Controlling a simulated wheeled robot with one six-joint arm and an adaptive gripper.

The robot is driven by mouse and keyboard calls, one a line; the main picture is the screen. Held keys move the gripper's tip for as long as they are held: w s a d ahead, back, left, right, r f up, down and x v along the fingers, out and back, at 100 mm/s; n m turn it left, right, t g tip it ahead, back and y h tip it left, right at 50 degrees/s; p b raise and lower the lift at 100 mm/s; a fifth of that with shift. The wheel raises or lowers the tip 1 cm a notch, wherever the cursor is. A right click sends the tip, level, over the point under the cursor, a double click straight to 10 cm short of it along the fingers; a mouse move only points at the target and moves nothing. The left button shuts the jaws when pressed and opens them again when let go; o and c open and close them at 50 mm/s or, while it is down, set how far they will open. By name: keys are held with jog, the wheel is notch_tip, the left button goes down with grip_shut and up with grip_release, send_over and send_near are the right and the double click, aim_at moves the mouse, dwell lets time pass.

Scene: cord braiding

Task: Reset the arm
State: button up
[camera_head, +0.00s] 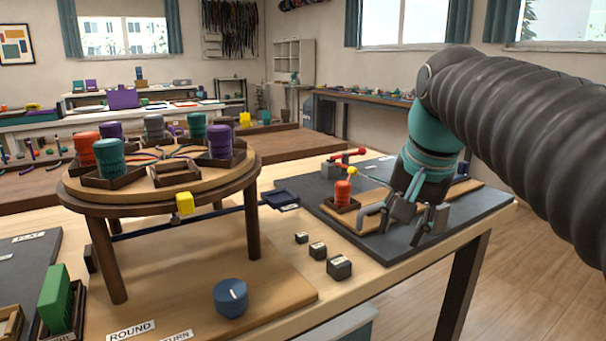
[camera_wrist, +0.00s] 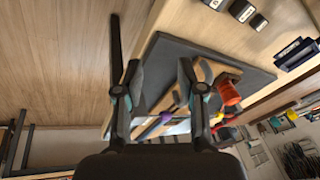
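My gripper (camera_head: 392,230) hangs from my arm over the dark grey mat (camera_head: 325,205) at the right of the table. Its fingers are apart with nothing visible between them, and the wrist view shows the same open gripper (camera_wrist: 158,68). An orange spool (camera_head: 343,194) sits in a small dark tray left of the gripper. It also shows in the wrist view (camera_wrist: 229,92), to the right of the fingers. Whether the fingertips touch the mat or the wooden board on it, I cannot tell.
A round wooden braiding stand (camera_head: 160,196) with several coloured bobbins stands at the left. A blue knob (camera_head: 231,298) is in front of it. Small dark weights (camera_head: 339,267) line the table between stand and mat. A red-handled device (camera_head: 345,161) stands behind the orange spool.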

jog(key=s+f+n, duration=0.3)
jog(key=s+f, duration=0.3)
jog(key=f, duration=0.3)
jog(key=s+f+n+t, duration=0.1)
jog(key=s+f+n, duration=0.2)
jog(key=s+f, duration=0.3)
notch_tip(320, 180, down, 4)
jog(key=shift+s+d+f+t+h, duration=0.2)
jog(key=shift+s+d+t+h, duration=0.05)
jog(key=shift+s+t+h, duration=0.05)
